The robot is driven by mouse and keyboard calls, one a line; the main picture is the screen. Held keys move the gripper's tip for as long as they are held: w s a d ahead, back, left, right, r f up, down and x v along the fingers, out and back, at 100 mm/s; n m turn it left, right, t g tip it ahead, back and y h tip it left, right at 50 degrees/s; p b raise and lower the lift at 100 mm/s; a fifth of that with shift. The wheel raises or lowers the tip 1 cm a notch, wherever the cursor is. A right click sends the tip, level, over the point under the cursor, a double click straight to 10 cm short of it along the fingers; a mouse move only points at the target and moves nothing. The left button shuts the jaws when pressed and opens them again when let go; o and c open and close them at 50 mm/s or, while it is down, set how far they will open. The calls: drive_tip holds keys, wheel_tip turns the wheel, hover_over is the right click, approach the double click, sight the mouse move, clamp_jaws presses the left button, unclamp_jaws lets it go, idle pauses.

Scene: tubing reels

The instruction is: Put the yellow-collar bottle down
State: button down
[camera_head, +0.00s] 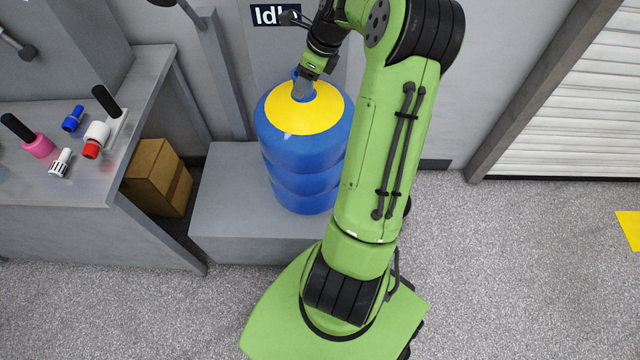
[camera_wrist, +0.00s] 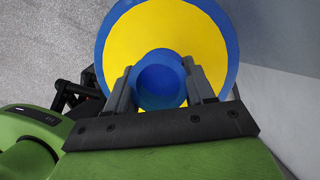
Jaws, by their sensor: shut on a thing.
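The yellow-collar bottle (camera_head: 304,150) is a large ribbed blue bottle with a yellow ring around its neck. It stands upright at the grey low platform (camera_head: 225,205); whether its base touches the platform top is hard to tell. My gripper (camera_head: 302,88) is above it and shut on its blue neck. In the wrist view, the yellow collar (camera_wrist: 205,45) surrounds the neck, and the two fingers of my gripper (camera_wrist: 162,88) lie on either side of the neck. My green arm hides part of the bottle's right side.
A grey bench (camera_head: 80,190) at left carries a pink reel (camera_head: 38,145), a white and red piece (camera_head: 95,138) and small blue and white fittings. A cardboard box (camera_head: 158,178) stands between bench and platform. A wall is close behind; the floor at right is clear.

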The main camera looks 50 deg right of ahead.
sight(305, 110)
wheel_tip(305, 110, down, 10)
drive_tip(key=b, duration=0.4)
drive_tip(key=shift+w, duration=0.1)
drive_tip(key=shift+c, duration=2)
unclamp_jaws()
drive_tip(key=shift+a+f, duration=0.1)
